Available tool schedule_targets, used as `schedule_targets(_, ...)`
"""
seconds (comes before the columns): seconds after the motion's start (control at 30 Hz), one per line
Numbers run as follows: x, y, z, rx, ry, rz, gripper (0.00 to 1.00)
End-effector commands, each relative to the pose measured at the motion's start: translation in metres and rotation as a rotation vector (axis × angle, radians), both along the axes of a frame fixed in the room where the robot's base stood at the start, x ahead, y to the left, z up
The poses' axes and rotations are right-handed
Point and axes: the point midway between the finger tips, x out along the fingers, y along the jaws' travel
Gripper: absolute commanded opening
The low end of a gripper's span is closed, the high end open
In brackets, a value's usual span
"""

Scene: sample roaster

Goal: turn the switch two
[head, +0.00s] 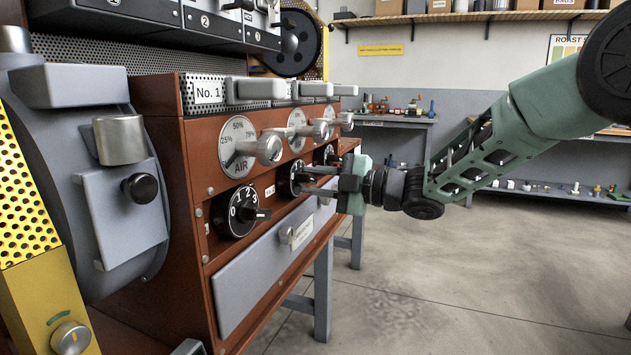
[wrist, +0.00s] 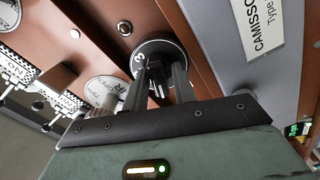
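Switch two is the middle black rotary switch (head: 295,178) on the brown roaster front. It has a round dial with white numbers and is partly covered by my gripper in the head view. In the wrist view its dial (wrist: 158,48) shows a 3, and its grip bar stands between my fingers. My gripper (head: 308,180) reaches it from the right. Its two fingers (wrist: 157,82) are apart, one on either side of the bar, with some gap seen. Whether a finger touches the bar is hard to tell. The switch's pointing direction is hidden.
A nearer switch (head: 236,212) numbered 0 to 3 sits left. AIR dials with metal knobs (head: 268,148) stick out just above. A grey drawer (head: 270,268) with a label lies below. Open floor (head: 450,270) lies right, with a back workbench (head: 390,122) beyond.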

Motion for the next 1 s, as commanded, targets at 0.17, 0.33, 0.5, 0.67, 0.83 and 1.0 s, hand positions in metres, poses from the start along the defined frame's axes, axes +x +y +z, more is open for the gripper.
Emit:
schedule_targets(0.17, 0.0, 0.0, 0.0, 0.001, 0.0, 0.0, 0.38)
schedule_targets(0.33, 0.0, -0.001, 0.001, 0.002, -0.001, -0.001, 0.38)
schedule_targets(0.5, -0.005, -0.017, 0.002, 0.001, 0.001, -0.004, 0.38)
schedule_targets(0.67, -0.016, -0.049, 0.003, 0.0, 0.0, -0.005, 0.38)
schedule_targets(0.83, -0.03, -0.087, 0.003, 0.002, 0.001, -0.005, 0.38)
schedule_targets(1.0, -0.043, -0.123, 0.002, 0.002, 0.001, -0.005, 0.38)
